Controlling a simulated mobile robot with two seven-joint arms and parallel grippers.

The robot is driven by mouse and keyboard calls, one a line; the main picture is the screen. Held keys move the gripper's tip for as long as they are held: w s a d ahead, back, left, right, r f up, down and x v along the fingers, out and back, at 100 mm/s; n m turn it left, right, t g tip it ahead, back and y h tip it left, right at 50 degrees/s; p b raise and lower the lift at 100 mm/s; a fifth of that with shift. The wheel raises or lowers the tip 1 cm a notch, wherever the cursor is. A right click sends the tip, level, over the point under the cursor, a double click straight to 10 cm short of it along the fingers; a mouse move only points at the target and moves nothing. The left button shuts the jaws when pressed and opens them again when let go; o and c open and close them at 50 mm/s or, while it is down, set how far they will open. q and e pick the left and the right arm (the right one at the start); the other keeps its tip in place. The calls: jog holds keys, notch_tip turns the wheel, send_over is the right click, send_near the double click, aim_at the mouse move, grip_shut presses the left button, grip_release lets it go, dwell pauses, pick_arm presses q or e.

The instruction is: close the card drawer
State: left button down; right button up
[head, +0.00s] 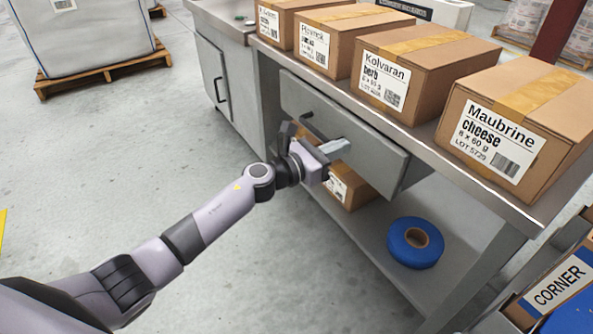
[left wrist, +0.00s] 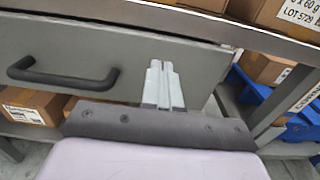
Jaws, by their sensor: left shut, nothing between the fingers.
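The card drawer (head: 370,150) is a grey drawer under the bench top, with a dark bar handle. Its front also fills much of the left wrist view (left wrist: 100,45). The handle (left wrist: 65,72) lies left of my fingers there. How far the drawer stands out from the bench is hard to tell. My left gripper (head: 338,146) is shut and empty, with its pale fingers together. The fingertips (left wrist: 160,68) are at the drawer front, right of the handle, touching it or very close. My right gripper is not in view.
The bench top (head: 434,150) carries several labelled cartons, including Maubrine cheese (head: 500,135). On the lower shelf are a carton (head: 350,190) and a blue roll (head: 415,243). A grey cabinet (head: 226,75) stands left of the drawer.

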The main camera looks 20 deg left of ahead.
pick_arm(q)
jog(key=p+v, duration=0.1)
jog(key=v, duration=0.7)
jog(key=s+a+f+m+g+y, duration=0.15)
jog(key=s+f+m+y, duration=0.4)
jog(key=s+m, duration=0.85)
jog(key=s+a+f+m+g+y, duration=0.1)
jog(key=s+a+f+m+y, duration=0.15)
jog(key=s+f+m, duration=1.1)
jog(key=a+r+m+y+p, duration=0.1)
jog(key=a+r+m+p, duration=0.1)
jog(key=r+p, duration=1.8)
jog(key=shift+a+m+g+y+p, duration=0.35)
jog(key=shift+a+p, duration=0.2)
jog(key=shift+p, duration=0.25)
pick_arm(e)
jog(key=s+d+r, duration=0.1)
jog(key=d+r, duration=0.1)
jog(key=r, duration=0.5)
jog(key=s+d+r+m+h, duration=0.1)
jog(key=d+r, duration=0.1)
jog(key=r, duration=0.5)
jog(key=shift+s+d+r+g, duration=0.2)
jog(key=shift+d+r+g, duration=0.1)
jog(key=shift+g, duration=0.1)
pick_arm(q)
jog(key=shift+r, duration=0.1)
